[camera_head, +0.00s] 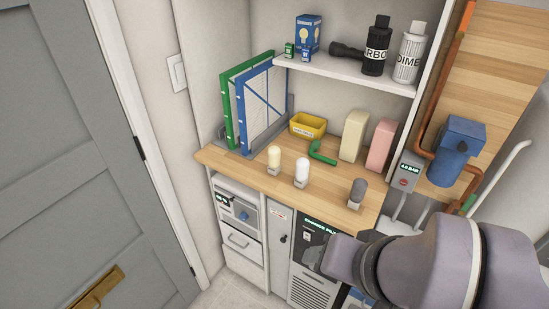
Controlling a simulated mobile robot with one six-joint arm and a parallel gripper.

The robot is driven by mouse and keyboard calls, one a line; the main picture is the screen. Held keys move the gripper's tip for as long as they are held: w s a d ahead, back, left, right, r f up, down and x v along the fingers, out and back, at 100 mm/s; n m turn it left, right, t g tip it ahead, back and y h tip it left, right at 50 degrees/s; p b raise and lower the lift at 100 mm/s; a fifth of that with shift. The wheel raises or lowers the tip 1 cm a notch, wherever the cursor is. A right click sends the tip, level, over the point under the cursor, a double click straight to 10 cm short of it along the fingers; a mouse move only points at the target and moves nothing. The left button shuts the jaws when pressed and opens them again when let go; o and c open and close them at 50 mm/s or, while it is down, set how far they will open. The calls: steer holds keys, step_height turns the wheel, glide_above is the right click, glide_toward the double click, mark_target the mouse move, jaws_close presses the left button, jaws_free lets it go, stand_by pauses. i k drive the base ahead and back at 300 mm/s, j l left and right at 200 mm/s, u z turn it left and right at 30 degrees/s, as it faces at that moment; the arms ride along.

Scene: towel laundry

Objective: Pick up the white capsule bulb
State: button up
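The white capsule bulb (302,169) stands upright on a small pale base on the wooden counter (240,167), close to its front edge. A cream capsule bulb (274,156) stands to its left and a grey one (358,189) to its right, each on a similar base. My arm reaches in from the lower right, in front of the cabinets and below the counter edge. My gripper's fingers do not show in this view.
Behind the bulbs are a yellow bin (308,125), a green bent pipe (321,154), a cream block (353,135) and a pink block (380,144). Folders (262,105) stand at left. A shelf (350,73) overhangs the back. A blue pump (455,150) is at right.

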mark_target(303, 164)
steer(key=z, duration=2.55)
steer(key=u, duration=2.65)
steer(key=i+j+u, duration=0.2)
steer(key=j, duration=0.25)
steer(key=i+j+u, duration=0.25)
steer(key=i+j, duration=0.05)
steer(key=j, duration=0.1)
